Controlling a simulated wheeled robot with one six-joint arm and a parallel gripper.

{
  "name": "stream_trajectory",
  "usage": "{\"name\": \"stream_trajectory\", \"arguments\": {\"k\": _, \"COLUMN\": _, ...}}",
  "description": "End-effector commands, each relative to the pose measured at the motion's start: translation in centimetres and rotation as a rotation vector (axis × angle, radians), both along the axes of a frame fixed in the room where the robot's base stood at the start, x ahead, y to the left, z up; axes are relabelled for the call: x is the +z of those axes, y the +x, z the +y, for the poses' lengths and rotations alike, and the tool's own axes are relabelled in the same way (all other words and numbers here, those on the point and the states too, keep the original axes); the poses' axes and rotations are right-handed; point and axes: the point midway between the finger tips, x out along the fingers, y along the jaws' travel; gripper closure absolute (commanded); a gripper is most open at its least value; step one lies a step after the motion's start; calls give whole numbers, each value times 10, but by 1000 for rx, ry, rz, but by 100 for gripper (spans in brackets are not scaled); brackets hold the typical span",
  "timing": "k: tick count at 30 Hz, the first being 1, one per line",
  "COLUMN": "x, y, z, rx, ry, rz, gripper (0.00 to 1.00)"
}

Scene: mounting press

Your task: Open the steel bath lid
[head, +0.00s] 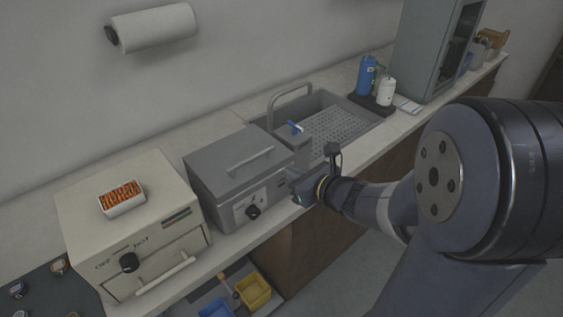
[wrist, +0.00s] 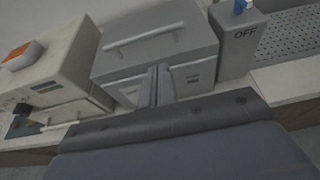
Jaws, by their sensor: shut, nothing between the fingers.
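The steel bath is a grey box on the counter, and its lid (head: 228,152) is down flat on top. A pale bar handle (head: 250,160) runs across the lid. In the wrist view the lid (wrist: 163,24) fills the upper middle, with the handle (wrist: 143,36) crossing it. My gripper (head: 293,184) is shut and empty, just in front of the bath's right front side. Its fingers (wrist: 156,84) show narrow and together in the wrist view, below the lid's front edge and apart from the handle. The bath's dial (head: 253,211) is on its front.
A cream oven (head: 130,215) with an orange-filled tray (head: 121,198) on top stands left of the bath. A sink (head: 330,118) with a tap lies to the right. A grey block marked OFF (wrist: 240,45) stands beside the bath. Bottles (head: 366,75) stand beyond the sink.

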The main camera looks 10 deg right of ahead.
Motion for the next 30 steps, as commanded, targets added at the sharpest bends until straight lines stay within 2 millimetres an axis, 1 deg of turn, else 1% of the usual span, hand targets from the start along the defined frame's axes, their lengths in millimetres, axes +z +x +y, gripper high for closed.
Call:
{"name": "stream_trajectory", "arguments": {"k": 5, "x": -4, "y": 9, "z": 5, "rx": -8, "ry": 11, "rz": 6, "gripper": 100}}
{"name": "stream_trajectory", "arguments": {"k": 15, "x": -22, "y": 50, "z": 34, "rx": -5, "ry": 9, "rz": 6, "gripper": 100}}
{"name": "stream_trajectory", "arguments": {"k": 21, "x": -29, "y": 69, "z": 46, "rx": -5, "ry": 7, "rz": 4, "gripper": 100}}
{"name": "stream_trajectory", "arguments": {"k": 25, "x": -33, "y": 76, "z": 50, "rx": -7, "ry": 8, "rz": 3, "gripper": 100}}
{"name": "stream_trajectory", "arguments": {"k": 30, "x": -34, "y": 78, "z": 52, "rx": -7, "ry": 7, "rz": 2, "gripper": 100}}
